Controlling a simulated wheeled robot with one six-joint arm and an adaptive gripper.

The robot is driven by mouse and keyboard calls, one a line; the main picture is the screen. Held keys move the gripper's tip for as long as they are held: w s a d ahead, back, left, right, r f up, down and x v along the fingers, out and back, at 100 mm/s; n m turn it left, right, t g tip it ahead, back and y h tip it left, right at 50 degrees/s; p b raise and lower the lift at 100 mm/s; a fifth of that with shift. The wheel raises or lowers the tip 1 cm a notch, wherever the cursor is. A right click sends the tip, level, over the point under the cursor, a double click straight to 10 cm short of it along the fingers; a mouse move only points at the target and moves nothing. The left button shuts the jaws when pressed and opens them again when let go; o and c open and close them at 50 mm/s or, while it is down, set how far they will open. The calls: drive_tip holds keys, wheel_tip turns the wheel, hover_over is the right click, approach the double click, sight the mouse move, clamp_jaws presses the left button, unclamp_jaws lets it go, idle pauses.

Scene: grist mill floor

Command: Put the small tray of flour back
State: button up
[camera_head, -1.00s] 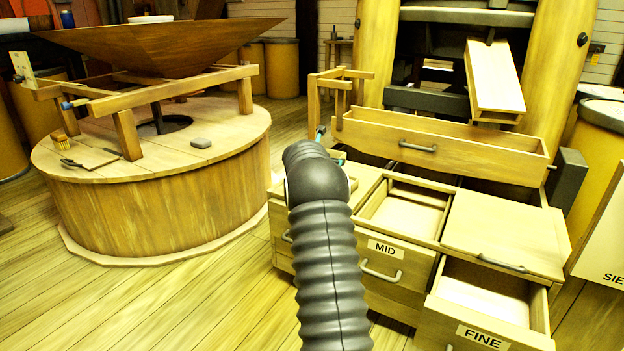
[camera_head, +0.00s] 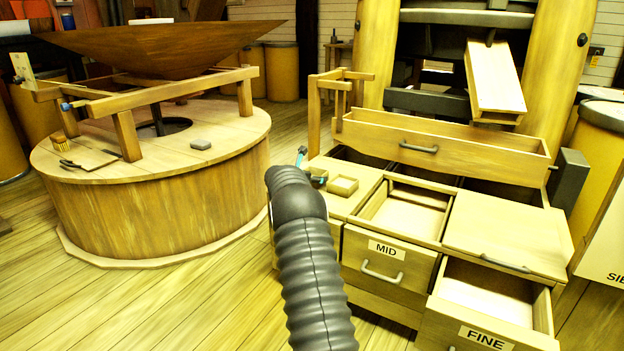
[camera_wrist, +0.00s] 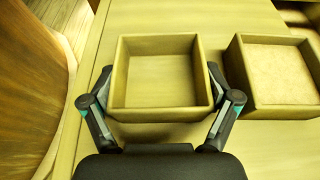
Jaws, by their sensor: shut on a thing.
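My gripper (camera_wrist: 160,76) is shut on a small square wooden tray (camera_wrist: 160,115), with one finger on each side of it. The held tray's inside looks like smooth bare wood; I make out no flour in it. A second small tray (camera_wrist: 285,112) with a pale, speckled, flour-like fill is just right of it, apart from it. In the head view this second tray (camera_head: 341,192) sits on the cabinet top. There my gripper (camera_head: 312,174) is at the cabinet's left edge, mostly behind my arm, and the held tray is hidden. I cannot tell whether the held tray touches the top.
The drawer marked FINE (camera_head: 481,334) is pulled out; the one marked MID (camera_head: 386,265) looks shut. An open compartment (camera_head: 405,212) lies right of the trays. A long wooden drawer (camera_head: 440,150) stands behind. The round millstone casing (camera_head: 160,210) is to the left across clear floor.

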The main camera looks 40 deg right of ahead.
drive_tip(key=shift+f, duration=0.1)
drive_tip(key=o, duration=1.4)
drive_tip(key=shift+o, duration=0.2)
drive_tip(key=v, duration=1.2)
